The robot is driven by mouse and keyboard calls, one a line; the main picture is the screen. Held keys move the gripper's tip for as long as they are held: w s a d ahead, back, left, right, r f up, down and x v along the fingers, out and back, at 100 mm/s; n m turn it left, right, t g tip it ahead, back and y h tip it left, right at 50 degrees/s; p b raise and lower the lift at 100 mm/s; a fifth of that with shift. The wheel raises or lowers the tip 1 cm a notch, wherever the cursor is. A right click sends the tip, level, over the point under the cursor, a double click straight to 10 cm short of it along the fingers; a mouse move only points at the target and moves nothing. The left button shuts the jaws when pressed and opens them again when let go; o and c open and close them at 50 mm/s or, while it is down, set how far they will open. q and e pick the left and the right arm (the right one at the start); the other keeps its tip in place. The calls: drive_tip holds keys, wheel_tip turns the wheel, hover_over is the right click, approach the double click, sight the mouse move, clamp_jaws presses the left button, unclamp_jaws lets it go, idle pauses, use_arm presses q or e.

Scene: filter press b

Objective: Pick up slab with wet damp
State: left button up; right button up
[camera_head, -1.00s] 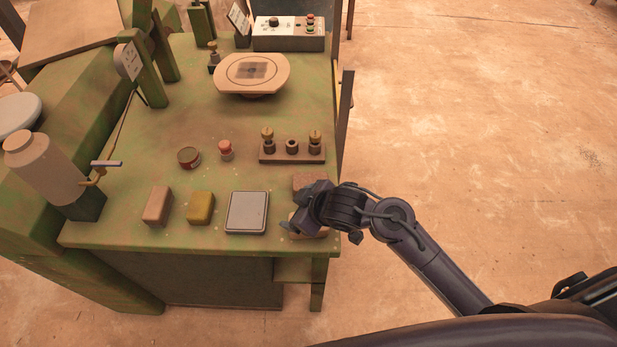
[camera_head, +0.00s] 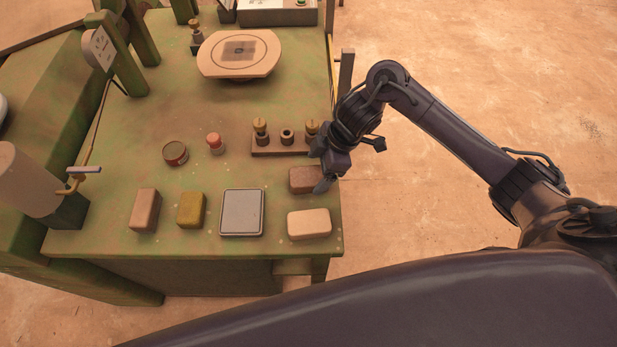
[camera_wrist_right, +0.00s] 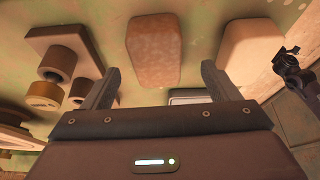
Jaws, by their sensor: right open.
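A darker brown slab (camera_head: 304,179) with a mottled surface lies near the table's right edge, partly covered by my right gripper (camera_head: 324,172). In the right wrist view the brown slab (camera_wrist_right: 153,50) lies beyond and between the two spread fingers (camera_wrist_right: 160,86), with nothing held. A pale beige slab (camera_head: 309,224) lies in front of it, and this slab (camera_wrist_right: 250,50) also shows right of the fingers in the wrist view. A pinkish-brown block (camera_head: 145,209) and a yellow sponge-like block (camera_head: 190,209) lie to the left. My left gripper is not in view.
A grey-topped tray (camera_head: 242,213) sits between the yellow block and the pale slab. A wooden holder with knobs (camera_head: 283,148) stands just behind the brown slab. A tin (camera_head: 175,153), a red-topped piece (camera_head: 214,142) and a round plate (camera_head: 239,70) stand farther left and back.

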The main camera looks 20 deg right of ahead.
sight(312, 175)
drive_tip(key=x, duration=0.3)
drive_tip(key=shift+w+d, duration=0.1)
drive_tip(key=shift+a+f, duration=0.25)
drive_tip(key=shift+f, duration=0.2)
drive_tip(key=shift+w, duration=0.1)
drive_tip(key=shift+f, duration=0.1)
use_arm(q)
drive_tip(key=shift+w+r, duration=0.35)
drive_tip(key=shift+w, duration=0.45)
use_arm(e)
drive_tip(key=shift+f, duration=0.15)
drive_tip(key=c, duration=1.2)
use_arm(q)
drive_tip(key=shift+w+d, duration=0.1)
use_arm(e)
drive_tip(key=shift+c, duration=0.8)
